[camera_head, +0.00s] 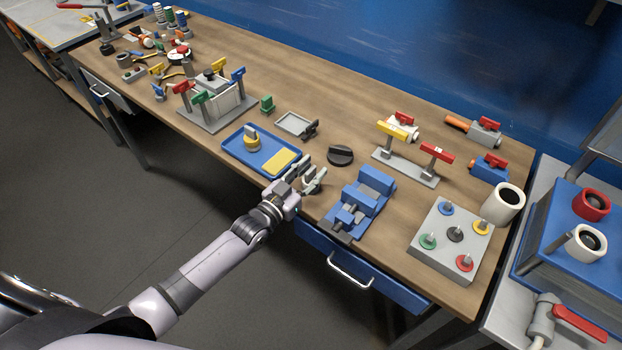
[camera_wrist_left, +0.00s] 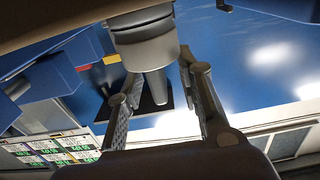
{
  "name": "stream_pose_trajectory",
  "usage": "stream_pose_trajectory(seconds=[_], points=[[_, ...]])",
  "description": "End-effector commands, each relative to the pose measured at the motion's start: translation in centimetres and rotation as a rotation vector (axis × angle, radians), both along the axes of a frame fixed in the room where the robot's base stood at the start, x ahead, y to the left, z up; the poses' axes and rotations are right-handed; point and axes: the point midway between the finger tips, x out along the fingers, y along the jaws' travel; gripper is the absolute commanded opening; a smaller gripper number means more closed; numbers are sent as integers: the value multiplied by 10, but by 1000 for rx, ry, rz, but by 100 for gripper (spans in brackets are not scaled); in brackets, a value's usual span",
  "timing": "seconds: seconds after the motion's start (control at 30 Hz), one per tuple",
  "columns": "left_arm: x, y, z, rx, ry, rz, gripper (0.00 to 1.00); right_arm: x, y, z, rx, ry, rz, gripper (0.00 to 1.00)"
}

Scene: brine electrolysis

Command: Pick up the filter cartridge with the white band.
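Several small upright cylinders stand at the far left end of the workbench. One (camera_head: 158,13) looks pale with dark stripes, one (camera_head: 170,16) has green, and one (camera_head: 181,18) has blue. They are too small to tell surely which carries the white band. My left gripper (camera_head: 308,178) is far from them, over the bench's front edge between the blue tray and the blue vise. In the left wrist view its two fingers (camera_wrist_left: 165,105) stand apart with nothing clearly held between them. My right gripper is not in view.
The blue tray (camera_head: 235,148) holds a yellow-based weight and a yellow block. The blue vise (camera_head: 362,196) is right of my left gripper. A grey rack with coloured clamps (camera_head: 215,104) stands between the gripper and the cylinders. Tools and valves crowd the left end.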

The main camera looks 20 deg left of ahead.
Motion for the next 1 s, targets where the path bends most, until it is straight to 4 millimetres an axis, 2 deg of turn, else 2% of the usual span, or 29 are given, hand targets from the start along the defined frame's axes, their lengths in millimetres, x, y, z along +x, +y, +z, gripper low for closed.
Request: stream_pose_trajectory(seconds=[0.2,0.7,1.0], points=[[0,-1,-1,-1,1,-1,33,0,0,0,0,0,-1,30],[0,0,-1,0,1,0,0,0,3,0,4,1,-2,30],[0,0,-1,-1,0,0,0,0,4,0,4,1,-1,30]])
